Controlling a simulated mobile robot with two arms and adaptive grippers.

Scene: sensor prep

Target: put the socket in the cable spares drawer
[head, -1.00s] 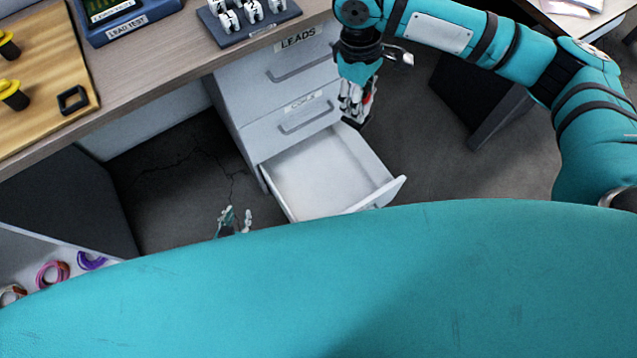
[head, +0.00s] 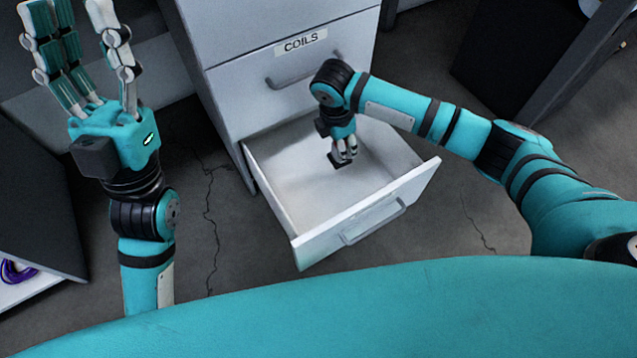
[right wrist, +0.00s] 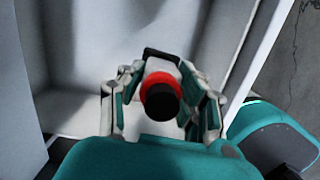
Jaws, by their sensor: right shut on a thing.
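The socket, a small part with a red ring and a black end (right wrist: 160,98), is between the fingers of my right gripper (right wrist: 168,80) in the right wrist view. In the head view my right gripper (head: 344,154) is shut on it, pointing down inside the open bottom drawer (head: 370,218); only a dark bit of the socket shows at the fingertips. I cannot tell whether it touches the drawer floor. The drawer is pale and otherwise looks empty; its label is not in view. My left gripper (head: 78,25) is open and empty, raised at the left with fingers up.
A shut drawer labelled COILS (head: 305,42) sits directly above the open one. A dark panel (head: 35,195) and a shelf with a purple ring (head: 15,270) stand at the left. Bare cracked floor (head: 470,225) lies right of the drawer.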

